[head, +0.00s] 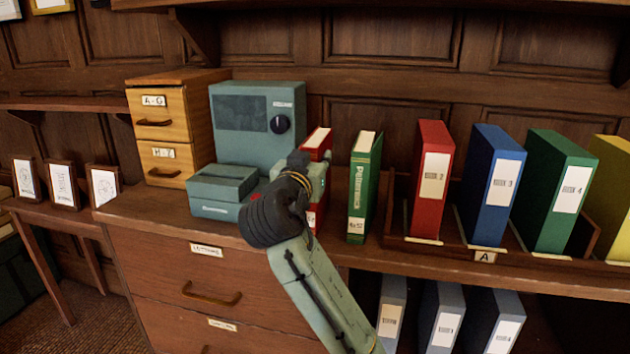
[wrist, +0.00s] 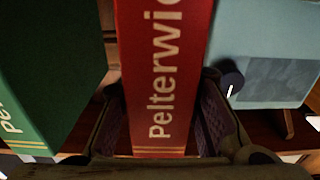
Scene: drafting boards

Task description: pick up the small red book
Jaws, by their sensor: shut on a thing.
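The small red book (head: 318,144) stands upright on the wooden counter, between the grey-green machine and a green book. In the head view my gripper (head: 308,180) and arm cover much of it. In the wrist view the red book's spine (wrist: 162,70), lettered "Pelterwic…", stands between the two fingers. My gripper (wrist: 166,130) is shut on the book, one finger on each side near the lower end of the spine. I cannot tell whether the book's base touches the counter.
The green book (head: 364,185) stands close on the right; it also shows in the wrist view (wrist: 45,70). The grey-green machine (head: 250,130) is close on the left. A rack (head: 400,240) with large binders is further right. Wooden file drawers (head: 172,125) stand at the left.

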